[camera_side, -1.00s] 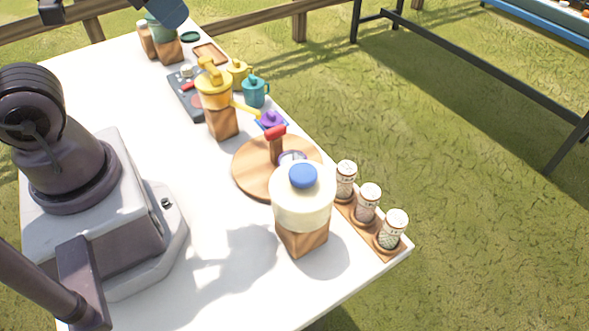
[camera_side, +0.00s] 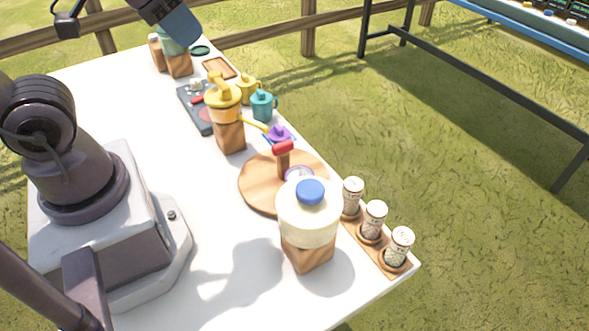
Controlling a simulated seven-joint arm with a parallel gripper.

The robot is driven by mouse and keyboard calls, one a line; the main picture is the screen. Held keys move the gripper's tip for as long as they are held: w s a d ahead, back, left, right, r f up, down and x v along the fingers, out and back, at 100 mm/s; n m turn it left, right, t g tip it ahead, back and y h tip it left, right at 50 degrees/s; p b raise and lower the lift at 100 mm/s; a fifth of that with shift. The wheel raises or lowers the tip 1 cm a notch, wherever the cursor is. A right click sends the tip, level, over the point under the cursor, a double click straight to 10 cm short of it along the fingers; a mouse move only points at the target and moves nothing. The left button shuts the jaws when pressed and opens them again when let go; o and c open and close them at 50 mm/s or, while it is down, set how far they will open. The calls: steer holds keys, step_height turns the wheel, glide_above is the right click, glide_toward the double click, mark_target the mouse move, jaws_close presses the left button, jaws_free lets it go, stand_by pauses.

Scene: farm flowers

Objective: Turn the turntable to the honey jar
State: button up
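The turntable (camera_side: 258,186) is a round wooden disc on the white table. A post with a red top (camera_side: 283,150) stands on it, and a pale purple-rimmed item (camera_side: 298,172) sits near its right side, partly hidden. A large cream container with a blue knob (camera_side: 309,222) on a wooden base stands in front and covers part of the disc. I cannot tell which thing is the honey jar; a yellow-topped dispenser (camera_side: 224,103) with a yellow spout stands behind the disc. Part of my arm shows at the top left, but my gripper's fingers are not in view.
Several things crowd the table: a wooden rack with three shakers (camera_side: 374,218) at the right edge, a teal mug (camera_side: 263,104), a yellow mug (camera_side: 247,88), a purple-topped item (camera_side: 278,133), a dark board (camera_side: 196,107) and a green-topped container (camera_side: 176,52). The near middle of the table (camera_side: 215,235) is clear.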

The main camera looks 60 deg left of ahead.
steer(key=o, duration=0.4)
steer(key=shift+w+f, duration=0.15)
steer(key=shift+f, duration=0.25)
steer(key=shift+c, duration=0.2)
steer(key=shift+o, duration=0.6)
steer(key=w+f+g, duration=0.5)
steer(key=w+f, duration=0.1)
steer(key=w, duration=0.4)
steer(key=shift+g, duration=0.4)
steer(key=g, duration=0.4)
glide_toward(283, 143)
steer(key=x, duration=0.9)
steer(key=shift+s+f, duration=0.1)
jaws_close()
